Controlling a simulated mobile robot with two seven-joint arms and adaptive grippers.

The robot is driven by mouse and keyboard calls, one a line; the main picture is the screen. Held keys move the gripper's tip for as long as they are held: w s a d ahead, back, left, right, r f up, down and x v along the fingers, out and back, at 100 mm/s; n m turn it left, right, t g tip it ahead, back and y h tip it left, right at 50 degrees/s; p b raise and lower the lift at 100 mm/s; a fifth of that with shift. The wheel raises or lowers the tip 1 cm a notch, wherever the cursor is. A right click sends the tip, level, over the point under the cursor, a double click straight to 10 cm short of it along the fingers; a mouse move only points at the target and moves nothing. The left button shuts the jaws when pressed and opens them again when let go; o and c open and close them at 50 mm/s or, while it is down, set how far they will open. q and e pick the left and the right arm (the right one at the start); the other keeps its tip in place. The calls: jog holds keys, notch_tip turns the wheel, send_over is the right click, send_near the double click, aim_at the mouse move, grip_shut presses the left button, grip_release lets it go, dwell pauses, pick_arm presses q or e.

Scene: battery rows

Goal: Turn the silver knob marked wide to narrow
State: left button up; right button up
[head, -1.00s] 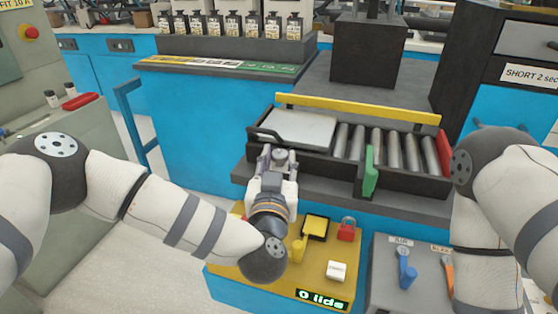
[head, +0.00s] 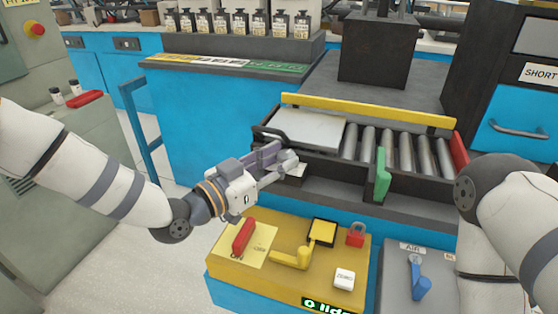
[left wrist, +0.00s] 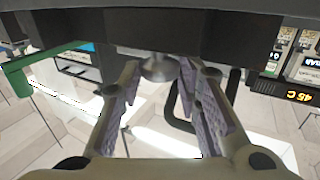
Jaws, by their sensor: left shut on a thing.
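The silver knob (left wrist: 158,68) shows in the left wrist view as a round metal piece between my finger pads. My left gripper (left wrist: 157,82) is shut on it from both sides. In the head view my left gripper (head: 283,163) reaches from the left to the front left corner of the roller bench, and the knob is mostly hidden by the fingers there. The knob's markings cannot be read. My right arm stands at the right edge of the head view, and its gripper is out of the picture.
Behind the gripper is the roller bench with a pale plate (head: 302,130), rollers (head: 395,150) and a green upright paddle (head: 381,175). Below is a yellow box (head: 290,285) with a red handle (head: 243,235), a yellow lever (head: 291,259) and a red padlock (head: 356,236).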

pick_arm(q)
jog(key=shift+w+m+g+h, duration=0.1)
jog(key=shift+m+g+h, duration=0.2)
jog(key=shift+g, duration=0.1)
pick_arm(e)
jog(key=shift+s+f, duration=0.3)
pick_arm(q)
jog(key=shift+r, duration=0.1)
jog(key=o, duration=1.1)
